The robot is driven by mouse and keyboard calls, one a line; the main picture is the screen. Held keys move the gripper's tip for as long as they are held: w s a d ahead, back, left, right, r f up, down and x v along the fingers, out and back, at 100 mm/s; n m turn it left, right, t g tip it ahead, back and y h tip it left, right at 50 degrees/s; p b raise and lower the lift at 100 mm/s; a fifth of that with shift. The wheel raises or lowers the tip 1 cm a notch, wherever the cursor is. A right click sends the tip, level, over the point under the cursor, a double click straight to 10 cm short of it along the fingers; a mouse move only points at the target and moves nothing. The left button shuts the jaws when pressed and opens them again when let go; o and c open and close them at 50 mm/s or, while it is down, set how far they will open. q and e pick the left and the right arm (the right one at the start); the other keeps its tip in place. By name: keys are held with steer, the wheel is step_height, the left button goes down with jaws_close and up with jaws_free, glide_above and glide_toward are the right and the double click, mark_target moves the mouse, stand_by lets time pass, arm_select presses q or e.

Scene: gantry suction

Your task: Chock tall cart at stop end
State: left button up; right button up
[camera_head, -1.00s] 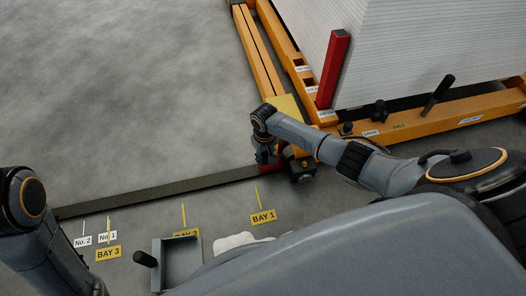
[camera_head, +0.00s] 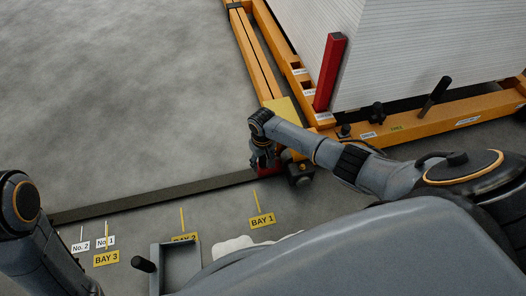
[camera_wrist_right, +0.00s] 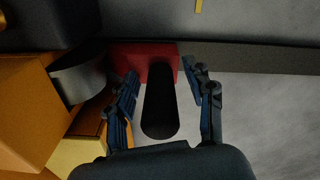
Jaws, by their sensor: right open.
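A red block (camera_wrist_right: 155,57) with a black cylindrical handle (camera_wrist_right: 159,102) sits at the dark floor rail (camera_wrist_right: 250,57). In the head view the red block (camera_head: 273,169) is partly hidden by my right gripper (camera_head: 262,161). In the right wrist view my right gripper (camera_wrist_right: 165,98) is open, with one finger on each side of the handle; contact cannot be told. The orange cart (camera_head: 440,118) bears a tall white stack (camera_head: 410,50). Its dark wheel (camera_head: 299,172) stands just right of the red block. My left gripper is out of view.
The dark rail (camera_head: 150,200) runs left along the floor. Labels BAY 1 (camera_head: 262,220), BAY 2 and BAY 3 (camera_head: 106,258) lie in front of it. A grey tray with a handle (camera_head: 180,265) is near my body. The floor beyond the rail is clear.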

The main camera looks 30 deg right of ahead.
step_height(320, 180, up, 12)
steer(key=shift+a+r, duration=0.1)
stand_by(0.5)
